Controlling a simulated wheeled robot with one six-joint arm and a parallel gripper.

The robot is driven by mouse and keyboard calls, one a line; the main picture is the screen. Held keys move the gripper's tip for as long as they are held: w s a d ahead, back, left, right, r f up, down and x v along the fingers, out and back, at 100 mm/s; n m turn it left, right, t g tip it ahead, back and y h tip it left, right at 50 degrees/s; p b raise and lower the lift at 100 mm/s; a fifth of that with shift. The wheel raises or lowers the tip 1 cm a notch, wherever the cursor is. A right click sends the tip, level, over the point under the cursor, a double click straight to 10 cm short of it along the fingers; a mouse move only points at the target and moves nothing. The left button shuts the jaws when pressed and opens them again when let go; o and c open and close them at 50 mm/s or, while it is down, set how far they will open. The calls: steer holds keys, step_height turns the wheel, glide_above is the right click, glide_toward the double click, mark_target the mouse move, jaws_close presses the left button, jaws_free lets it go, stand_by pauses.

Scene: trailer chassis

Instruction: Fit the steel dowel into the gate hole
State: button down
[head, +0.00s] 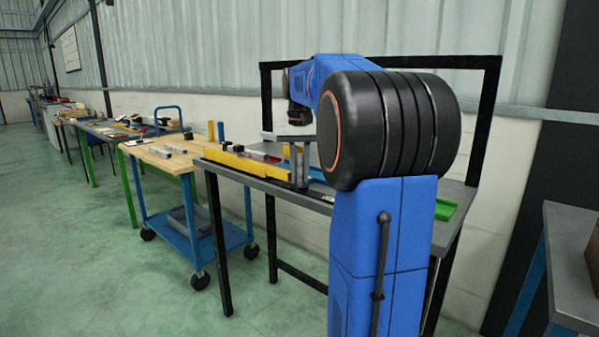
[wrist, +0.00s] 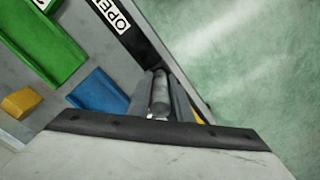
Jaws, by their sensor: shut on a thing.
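The steel dowel (wrist: 159,88) is a short grey cylinder in the wrist view, between the two fingers of my gripper (wrist: 162,97). My gripper is shut on it, near the table's edge in that picture. How high the dowel is above the table cannot be told. In the head view my arm's large black and blue joints cover much of the table, and the dowel cannot be made out. Yellow rails (head: 243,166) run along the table's front left, with a grey upright piece (head: 299,165) at their right end. I cannot make out the gate hole in either view.
The wrist view shows a green channel (wrist: 38,40), a blue piece (wrist: 98,97), a yellow block (wrist: 21,102) and an "OPEN" label (wrist: 112,14). Green floor lies beyond the table's edge. A wheeled cart (head: 178,163) stands left of the table, another table (head: 573,262) at the right.

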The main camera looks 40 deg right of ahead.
steer(key=shift+f, duration=0.35)
steer(key=c, duration=1.5)
jaws_free()
steer(key=shift+c, duration=0.2)
step_height(320, 180, up, 17)
steer(key=shift+r, duration=0.15)
steer(key=shift+a, duration=0.1)
